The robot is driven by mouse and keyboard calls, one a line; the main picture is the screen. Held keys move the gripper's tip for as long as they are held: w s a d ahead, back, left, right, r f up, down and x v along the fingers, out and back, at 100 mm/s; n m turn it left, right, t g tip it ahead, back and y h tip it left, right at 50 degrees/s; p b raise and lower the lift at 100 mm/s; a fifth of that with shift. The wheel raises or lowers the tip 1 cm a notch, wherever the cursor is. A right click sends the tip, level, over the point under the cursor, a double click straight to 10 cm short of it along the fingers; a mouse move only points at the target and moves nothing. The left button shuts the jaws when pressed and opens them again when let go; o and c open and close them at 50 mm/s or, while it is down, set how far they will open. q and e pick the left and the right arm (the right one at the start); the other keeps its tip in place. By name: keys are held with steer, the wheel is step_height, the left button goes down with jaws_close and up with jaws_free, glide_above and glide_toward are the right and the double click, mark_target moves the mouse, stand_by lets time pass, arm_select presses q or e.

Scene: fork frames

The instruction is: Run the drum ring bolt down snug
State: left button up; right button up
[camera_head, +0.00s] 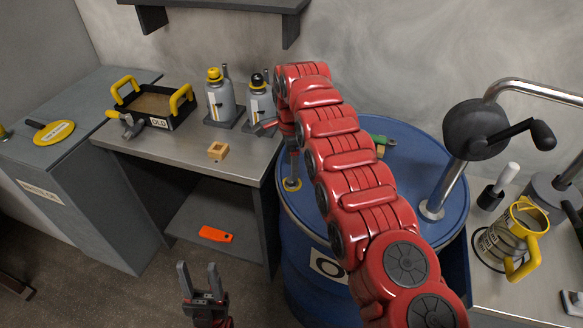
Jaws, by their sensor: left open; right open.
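The blue drum (425,157) stands at centre right, its rim partly hidden by my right arm. I cannot make out the ring bolt for certain. My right gripper (281,143) is open at the end of the red arm, above the drum's left edge; the arm hides part of it. A green-handled tool (380,140) lies on the drum top. My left gripper (199,272) is open and empty, low in front of the bench.
The metal bench (178,150) holds a black tray with yellow handles (157,104), two grey bottles (220,98) and a wooden block (218,151). An orange object (215,234) lies on the lower shelf. A crank pump (475,130) rises from the drum. A yellow-handled jug (512,235) stands right.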

step_height(320, 180, up, 14)
steer(key=p, duration=1.2)
steer(key=shift+f, duration=0.2)
steer(key=shift+f, duration=0.1)
